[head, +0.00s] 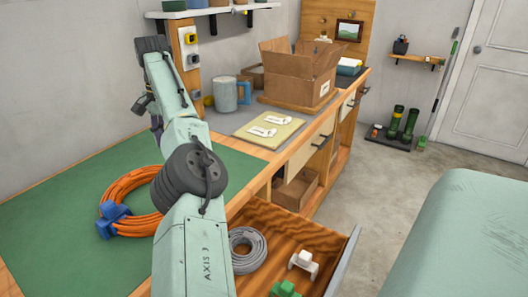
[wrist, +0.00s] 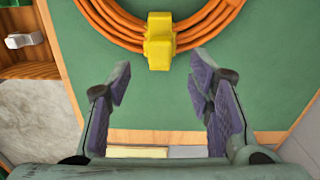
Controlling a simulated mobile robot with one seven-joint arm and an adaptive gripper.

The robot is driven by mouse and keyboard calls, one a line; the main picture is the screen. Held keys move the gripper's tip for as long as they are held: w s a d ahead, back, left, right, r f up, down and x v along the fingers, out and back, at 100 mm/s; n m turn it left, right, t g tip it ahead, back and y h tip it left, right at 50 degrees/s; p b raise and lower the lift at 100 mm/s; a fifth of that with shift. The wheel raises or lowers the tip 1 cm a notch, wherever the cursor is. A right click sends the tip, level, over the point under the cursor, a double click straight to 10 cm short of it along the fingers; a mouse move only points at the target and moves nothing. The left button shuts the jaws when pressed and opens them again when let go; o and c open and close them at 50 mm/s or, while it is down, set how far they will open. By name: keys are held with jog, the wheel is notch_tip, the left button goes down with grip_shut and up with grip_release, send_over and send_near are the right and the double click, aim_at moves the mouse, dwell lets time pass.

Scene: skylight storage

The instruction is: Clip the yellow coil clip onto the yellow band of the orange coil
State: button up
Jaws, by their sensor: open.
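The orange coil (head: 128,193) lies on the green mat, partly hidden behind my arm in the head view. Its near strands (wrist: 105,20) show at the top of the wrist view. A blocky yellow coil clip (wrist: 159,42) sits across these strands there. I cannot make out a separate yellow band under or beside it. My gripper (wrist: 159,82) is open and empty, its purple-padded fingers spread to either side just below the yellow clip in the picture, apart from it. I cannot make out the yellow clip in the head view.
A blue clip (head: 112,220) sits on the coil's left side. The open drawer holds a grey coil (head: 247,250), a white clip (head: 303,263) and a green clip (head: 285,288). A board (head: 268,131) with white pieces, a mug and a cardboard box (head: 297,75) stand farther back.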

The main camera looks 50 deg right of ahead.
jog(key=shift+r, duration=0.6)
